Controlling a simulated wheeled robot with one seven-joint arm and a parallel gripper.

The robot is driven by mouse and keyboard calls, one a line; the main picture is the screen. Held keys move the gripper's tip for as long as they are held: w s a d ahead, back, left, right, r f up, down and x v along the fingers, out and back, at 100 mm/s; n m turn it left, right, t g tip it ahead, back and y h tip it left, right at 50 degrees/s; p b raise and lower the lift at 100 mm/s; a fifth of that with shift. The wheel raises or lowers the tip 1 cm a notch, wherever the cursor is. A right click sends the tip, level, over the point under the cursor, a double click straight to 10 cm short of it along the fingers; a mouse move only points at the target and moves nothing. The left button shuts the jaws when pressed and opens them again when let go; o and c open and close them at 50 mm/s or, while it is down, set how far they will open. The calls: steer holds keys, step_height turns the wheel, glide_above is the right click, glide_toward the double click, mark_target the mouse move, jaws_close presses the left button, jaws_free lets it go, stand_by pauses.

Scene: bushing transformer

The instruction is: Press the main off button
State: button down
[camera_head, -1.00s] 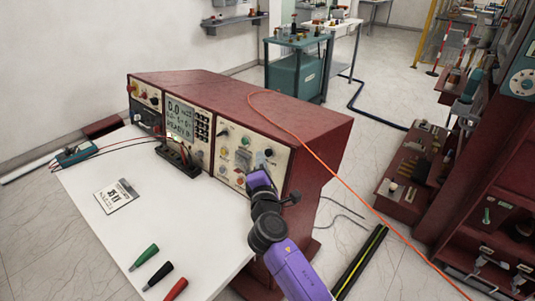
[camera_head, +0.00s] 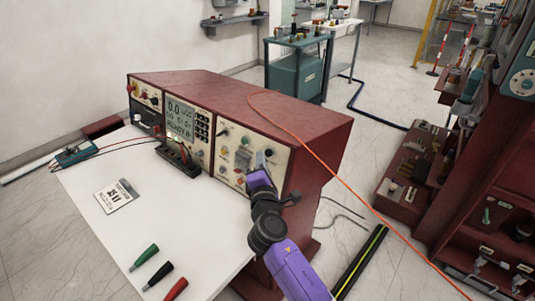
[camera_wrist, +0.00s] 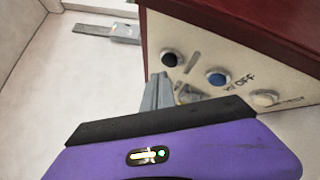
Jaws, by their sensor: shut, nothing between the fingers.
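The red test console has a cream right-hand control panel (camera_head: 235,150) with several knobs and buttons. My gripper (camera_wrist: 158,90) is shut and empty, its fingers close to the panel face; I cannot tell whether they touch it. In the head view its purple body (camera_head: 259,180) covers the panel's lower right corner. The wrist view shows a black round control (camera_wrist: 171,58), a blue one (camera_wrist: 218,77) and a whitish one (camera_wrist: 265,98) on the panel. Lettering reading "OFF" (camera_wrist: 244,81) is near the blue one. Which control is the main off button I cannot tell.
A white worktop (camera_head: 180,225) in front holds a printed card (camera_head: 117,196) and green, black and red probes (camera_head: 160,272). An orange cable (camera_head: 350,190) runs over the console to the floor. A red equipment rack (camera_head: 480,200) stands at the right.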

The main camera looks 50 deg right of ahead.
steer(key=shift+d, duration=0.1)
stand_by(0.5)
steer(key=shift+d, duration=0.3)
steer(key=shift+d+f, duration=0.2)
steer(key=shift+d, duration=0.3)
stand_by(0.7)
steer(key=shift+a, duration=0.1)
steer(key=shift+a+r, duration=0.2)
steer(key=shift+a, duration=0.6)
steer(key=shift+s+a+r, duration=0.1)
steer(key=shift+a+r, duration=0.1)
steer(key=shift+a, duration=0.6)
steer(key=shift+w+a+r, duration=0.1)
steer(key=shift+a+r, duration=0.1)
steer(key=shift+a, duration=0.65)
steer(key=shift+s+a+r, duration=0.1)
steer(key=shift+a+r, duration=0.1)
steer(key=shift+a, duration=0.6)
